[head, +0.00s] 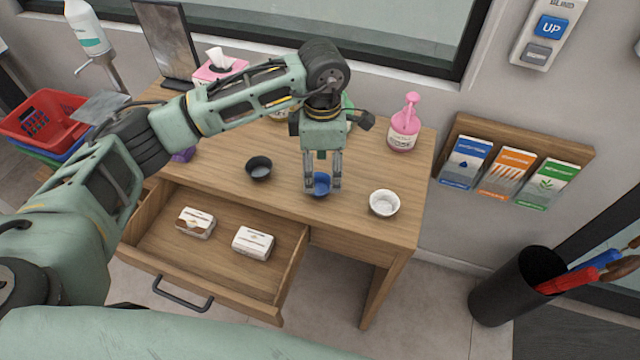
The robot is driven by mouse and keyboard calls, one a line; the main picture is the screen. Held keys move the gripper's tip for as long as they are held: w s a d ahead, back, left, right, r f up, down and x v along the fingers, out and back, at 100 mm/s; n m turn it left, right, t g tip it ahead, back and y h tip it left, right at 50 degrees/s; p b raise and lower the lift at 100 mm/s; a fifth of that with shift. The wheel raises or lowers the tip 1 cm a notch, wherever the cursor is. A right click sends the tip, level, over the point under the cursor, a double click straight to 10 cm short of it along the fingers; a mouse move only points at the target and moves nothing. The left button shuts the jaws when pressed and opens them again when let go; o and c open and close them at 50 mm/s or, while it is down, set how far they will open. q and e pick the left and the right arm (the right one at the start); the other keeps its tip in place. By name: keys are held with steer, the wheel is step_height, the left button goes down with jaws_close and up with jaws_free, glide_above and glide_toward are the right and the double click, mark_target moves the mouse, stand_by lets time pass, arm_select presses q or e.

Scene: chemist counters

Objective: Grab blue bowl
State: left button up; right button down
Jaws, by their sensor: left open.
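The small blue bowl (320,184) stands on the wooden desk, near its front edge. My left gripper (322,186) points down over the bowl, with its open fingers in front of and beside it. The fingers partly hide the bowl, and I cannot tell whether they touch it. A dark grey bowl (259,168) stands to the left of the blue one, and a white bowl (384,203) to the right. My right gripper does not show.
The desk (345,235) has an open drawer (175,255) holding two white boxes. A pink pump bottle (405,125), tissue box (219,72) and dark framed panel (167,40) stand at the back. A wall rack (460,185) holds leaflets. A red basket (42,125) stands left.

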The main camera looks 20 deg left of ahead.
mark_target(319, 188)
arm_select(q)
steer(key=f, duration=0.1)
steer(key=f+p, duration=0.1)
steer(key=f, duration=0.1)
steer(key=f+p, duration=0.1)
steer(key=shift+a+f, duration=0.15)
steer(key=shift+a, duration=0.2)
steer(key=shift+f, duration=0.45)
steer(key=shift+c, duration=0.3)
steer(key=shift+c, duration=1)
steer(key=shift+r, duration=0.1)
steer(key=c, duration=0.9)
